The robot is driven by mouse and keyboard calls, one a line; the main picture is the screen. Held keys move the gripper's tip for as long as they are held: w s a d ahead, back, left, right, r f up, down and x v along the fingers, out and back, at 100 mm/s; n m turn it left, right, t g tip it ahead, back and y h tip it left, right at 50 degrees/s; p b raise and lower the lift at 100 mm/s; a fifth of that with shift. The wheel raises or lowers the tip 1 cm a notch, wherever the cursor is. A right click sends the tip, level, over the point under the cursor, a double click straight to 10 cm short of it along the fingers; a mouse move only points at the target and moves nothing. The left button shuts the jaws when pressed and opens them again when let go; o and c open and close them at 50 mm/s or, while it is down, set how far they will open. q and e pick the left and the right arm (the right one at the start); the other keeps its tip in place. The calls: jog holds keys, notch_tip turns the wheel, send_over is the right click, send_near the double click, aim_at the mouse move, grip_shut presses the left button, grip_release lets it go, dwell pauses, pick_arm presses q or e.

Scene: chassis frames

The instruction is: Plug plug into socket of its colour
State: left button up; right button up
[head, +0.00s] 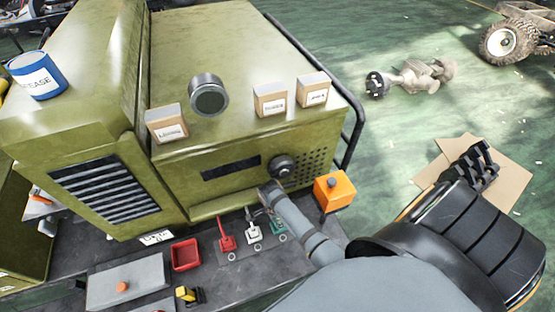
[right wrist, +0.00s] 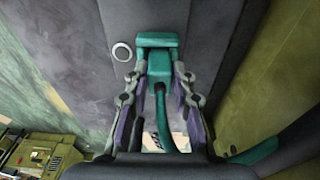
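A teal plug (right wrist: 160,68) with a teal cable (right wrist: 163,118) sits against a teal socket (right wrist: 157,40) in the right wrist view. Whether it is fully seated I cannot tell. My right gripper (right wrist: 160,72) has one fingertip on each side of the plug, closed on it. In the head view the teal parts (head: 279,229) show beside my right forearm, which partly hides them. To their left are a white plug and socket (head: 254,233) and a red plug and socket (head: 227,243), each with a cable standing up. My left gripper is not in view.
A green machine housing (head: 230,140) with a knob (head: 281,166) rises right behind the sockets. An orange box (head: 333,190) stands right of my forearm. A red tray (head: 186,255), a grey box (head: 124,283) and a yellow part (head: 188,294) occupy the deck's left.

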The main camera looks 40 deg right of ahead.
jog(key=shift+o, duration=1)
jog(key=shift+s+a+r, duration=0.1)
jog(key=shift+s+r, duration=0.05)
jog(key=shift+o, duration=0.5)
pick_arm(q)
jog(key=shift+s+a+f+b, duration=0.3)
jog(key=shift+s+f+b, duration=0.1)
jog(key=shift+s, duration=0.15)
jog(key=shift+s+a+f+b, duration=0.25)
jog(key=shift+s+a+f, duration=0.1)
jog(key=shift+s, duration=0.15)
pick_arm(e)
notch_tip(320, 180, up, 12)
jog(key=a, duration=0.1)
jog(key=shift+w+a, duration=0.2)
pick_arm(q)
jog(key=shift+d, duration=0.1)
